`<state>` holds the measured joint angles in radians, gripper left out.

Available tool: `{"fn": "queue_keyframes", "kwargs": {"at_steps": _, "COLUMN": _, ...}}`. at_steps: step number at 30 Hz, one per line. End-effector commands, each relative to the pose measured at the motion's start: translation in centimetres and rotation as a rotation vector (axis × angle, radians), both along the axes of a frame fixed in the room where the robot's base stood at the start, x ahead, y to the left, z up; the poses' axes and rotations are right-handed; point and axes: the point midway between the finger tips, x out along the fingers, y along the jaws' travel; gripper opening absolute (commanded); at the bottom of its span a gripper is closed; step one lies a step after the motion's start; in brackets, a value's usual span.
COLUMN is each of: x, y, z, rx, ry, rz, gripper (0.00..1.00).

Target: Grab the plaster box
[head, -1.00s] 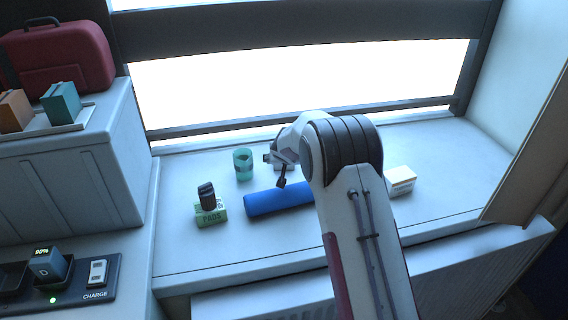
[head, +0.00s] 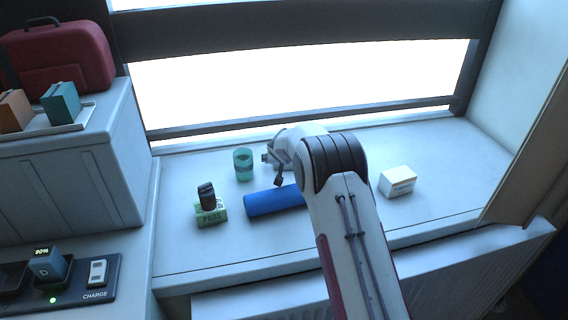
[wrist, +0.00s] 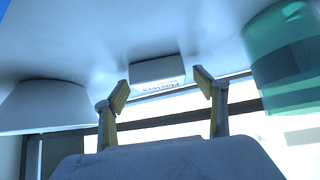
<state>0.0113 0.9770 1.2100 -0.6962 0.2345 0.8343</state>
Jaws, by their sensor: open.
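In the wrist view a small white box (wrist: 157,71) with dark print along one edge shows beyond and between my gripper's fingertips (wrist: 162,88). The print is too small to read. The fingers are spread with nothing between them, and the box looks apart from them. In the head view my gripper (head: 274,169) is over the back of the counter, partly hidden by my arm. A white printed box (head: 398,181) sits on the counter right of my arm. I cannot tell whether it is the same box.
A teal cup (head: 243,165) stands left of my gripper; it looks close in the wrist view (wrist: 285,60). A blue roll (head: 272,201) lies in front. A green PADS box (head: 211,213) bears a dark item (head: 206,195). A pale tapered object (wrist: 45,105) is at the wrist view's left.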

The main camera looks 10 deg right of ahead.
Motion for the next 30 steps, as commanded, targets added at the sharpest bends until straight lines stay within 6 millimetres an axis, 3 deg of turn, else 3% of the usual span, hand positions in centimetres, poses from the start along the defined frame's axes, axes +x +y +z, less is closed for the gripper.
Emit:
{"fn": "queue_keyframes", "kwargs": {"at_steps": 18, "x": 0.24, "y": -0.08, "z": -0.20, "rx": 0.000, "ry": -0.001, "rz": -0.001, "gripper": 0.72}}
{"fn": "queue_keyframes", "kwargs": {"at_steps": 23, "x": 0.24, "y": -0.07, "z": -0.21, "rx": 0.000, "ry": -0.001, "rz": -0.001, "gripper": 0.33}}
{"fn": "queue_keyframes", "kwargs": {"at_steps": 30, "x": 0.25, "y": -0.07, "z": -0.18, "rx": 0.000, "ry": -0.001, "rz": -0.001, "gripper": 0.33}}
